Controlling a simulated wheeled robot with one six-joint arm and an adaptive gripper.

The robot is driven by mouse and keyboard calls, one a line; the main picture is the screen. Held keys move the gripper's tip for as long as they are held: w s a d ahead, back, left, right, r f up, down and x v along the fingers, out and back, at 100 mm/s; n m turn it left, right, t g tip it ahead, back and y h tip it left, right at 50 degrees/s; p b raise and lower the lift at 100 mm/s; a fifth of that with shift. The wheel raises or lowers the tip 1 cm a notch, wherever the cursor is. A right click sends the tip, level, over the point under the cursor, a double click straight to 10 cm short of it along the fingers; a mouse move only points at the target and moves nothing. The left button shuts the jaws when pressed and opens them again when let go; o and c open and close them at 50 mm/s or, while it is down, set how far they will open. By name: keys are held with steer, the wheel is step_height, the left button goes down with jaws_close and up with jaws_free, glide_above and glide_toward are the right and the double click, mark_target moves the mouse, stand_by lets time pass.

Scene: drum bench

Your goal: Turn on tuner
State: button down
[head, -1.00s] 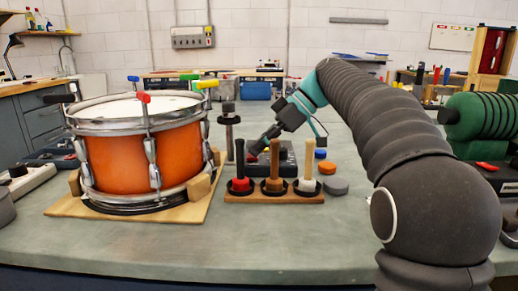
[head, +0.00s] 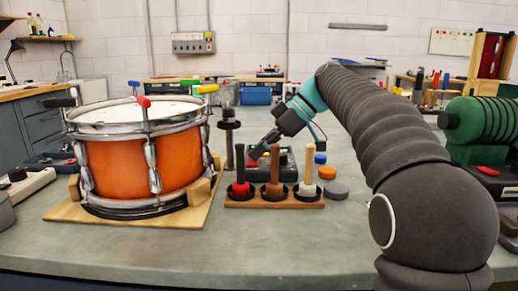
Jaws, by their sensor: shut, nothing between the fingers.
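The tuner appears to be the dark box (head: 285,171) on the bench, behind the rack of sticks. A small pale-greenish patch shows on its upper face; it is too small to read. My gripper (head: 256,157) comes down from the upper right with its fingers shut and empty. Its tips are at the box's left end, by a small red spot. I cannot tell whether they touch the box. The sticks hide the front of the box, and my gripper hides part of its top.
An orange drum (head: 150,163) sits on a wooden board to the left. The stick rack (head: 275,201) stands just in front of the box. A dark upright post (head: 229,140) is close left of my gripper. Coloured discs (head: 327,173) lie to the right. The front bench strip is clear.

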steer(key=shift+w+r, duration=0.1)
steer(key=shift+w, duration=0.1)
steer(key=shift+r, duration=0.2)
steer(key=r, duration=0.1)
steer(key=r+p, duration=0.1)
steer(key=r, duration=0.2)
steer(key=shift+s+d+r+p, duration=0.2)
steer(key=shift+s+d+p, duration=0.1)
steer(key=shift+d+p, duration=0.05)
steer(key=s+v, duration=0.1)
steer(key=v, duration=0.7)
steer(key=shift+d+r, duration=0.25)
steer(key=shift+d, duration=0.05)
steer(key=shift+s, duration=0.15)
